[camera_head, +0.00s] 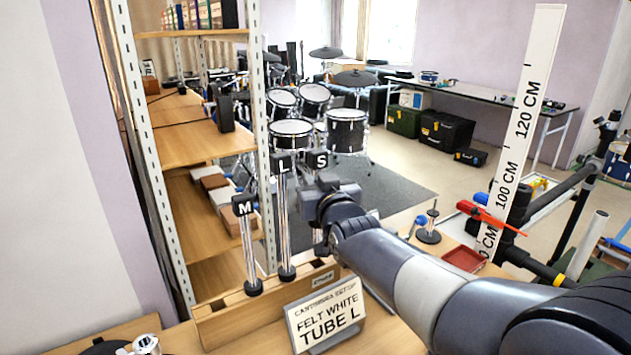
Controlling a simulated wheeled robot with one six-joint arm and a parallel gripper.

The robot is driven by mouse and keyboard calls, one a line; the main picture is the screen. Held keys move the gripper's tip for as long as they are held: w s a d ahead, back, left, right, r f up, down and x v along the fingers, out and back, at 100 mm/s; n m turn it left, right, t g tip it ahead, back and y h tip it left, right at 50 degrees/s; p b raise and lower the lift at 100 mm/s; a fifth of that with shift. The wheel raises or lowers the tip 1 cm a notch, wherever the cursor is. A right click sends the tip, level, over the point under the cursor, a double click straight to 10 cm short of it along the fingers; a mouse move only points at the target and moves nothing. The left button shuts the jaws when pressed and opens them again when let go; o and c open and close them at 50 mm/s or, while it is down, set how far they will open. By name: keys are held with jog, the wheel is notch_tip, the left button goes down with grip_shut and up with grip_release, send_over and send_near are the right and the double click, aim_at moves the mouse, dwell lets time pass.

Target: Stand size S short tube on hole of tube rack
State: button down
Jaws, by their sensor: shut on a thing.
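The size S short tube shows its black cap marked S (316,160) just above my gripper (322,192). My gripper is shut on this tube and hides most of its length. A dark lower end shows below the gripper, near the right end of the rack; I cannot tell whether it touches the rack. The wooden tube rack (222,328) stands at the front of the table. Tube M (248,250) stands on it at the left, leaning slightly in the picture. Tube L (284,220) stands upright to its right.
A sign reading "FELT WHITE TUBE L" (325,318) stands in front of the rack. A shelf unit (190,145) rises behind at the left. A red tray (463,259), a small dark stand (429,236) and a tall white ruler (520,125) are at the right.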

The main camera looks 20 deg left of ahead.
jog(key=shift+f+b, duration=3.9)
jog(key=shift+f, duration=0.05)
jog(key=c, duration=1.3)
grip_release()
jog(key=v, duration=1)
jog(key=shift+s+d, duration=0.2)
jog(key=shift+s, duration=0.15)
